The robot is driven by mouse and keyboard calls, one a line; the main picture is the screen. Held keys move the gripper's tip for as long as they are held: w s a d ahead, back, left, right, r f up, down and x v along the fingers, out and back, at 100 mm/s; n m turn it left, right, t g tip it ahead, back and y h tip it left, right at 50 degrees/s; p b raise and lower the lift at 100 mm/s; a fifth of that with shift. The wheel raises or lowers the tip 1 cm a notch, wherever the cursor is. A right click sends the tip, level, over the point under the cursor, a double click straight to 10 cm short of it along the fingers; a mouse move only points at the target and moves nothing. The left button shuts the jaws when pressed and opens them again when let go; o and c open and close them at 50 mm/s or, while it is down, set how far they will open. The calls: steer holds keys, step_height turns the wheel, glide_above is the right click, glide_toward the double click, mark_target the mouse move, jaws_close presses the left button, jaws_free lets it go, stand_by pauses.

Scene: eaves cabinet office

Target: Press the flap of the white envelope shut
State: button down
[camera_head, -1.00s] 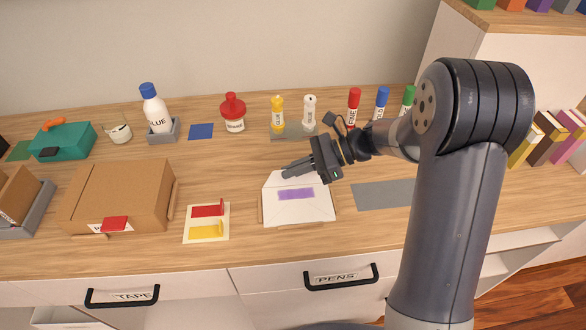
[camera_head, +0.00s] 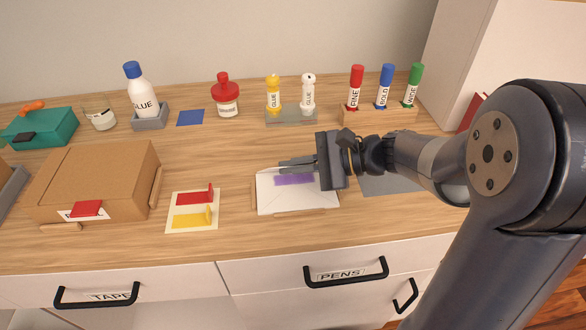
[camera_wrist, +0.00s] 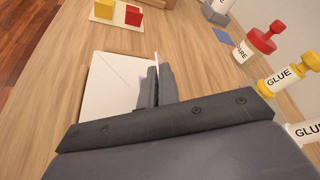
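The white envelope (camera_head: 300,201) lies on the wooden worktop, with a purple strip (camera_head: 294,179) near its far edge. It also shows in the wrist view (camera_wrist: 108,92). A thin white edge (camera_wrist: 156,62), seemingly the raised flap viewed nearly edge-on, stands beside my fingertips in the wrist view. My gripper (camera_head: 284,164) points left, low over the envelope's far edge. Its two fingers (camera_wrist: 157,86) are close together and look shut. The fingers hide part of the flap, and I cannot tell whether they touch it.
A card with red and yellow tabs (camera_head: 194,210) lies left of the envelope, and a cardboard box (camera_head: 95,180) farther left. Glue bottles (camera_head: 273,94) and markers (camera_head: 355,88) stand behind. A grey mat (camera_head: 385,185) lies right, partly under my arm.

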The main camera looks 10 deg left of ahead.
stand_by(0.3)
steer(key=c, duration=1.7)
jaws_free()
steer(key=shift+d, duration=0.1)
steer(key=p+v, duration=0.1)
steer(key=v, duration=0.9)
steer(key=shift+d, duration=0.35)
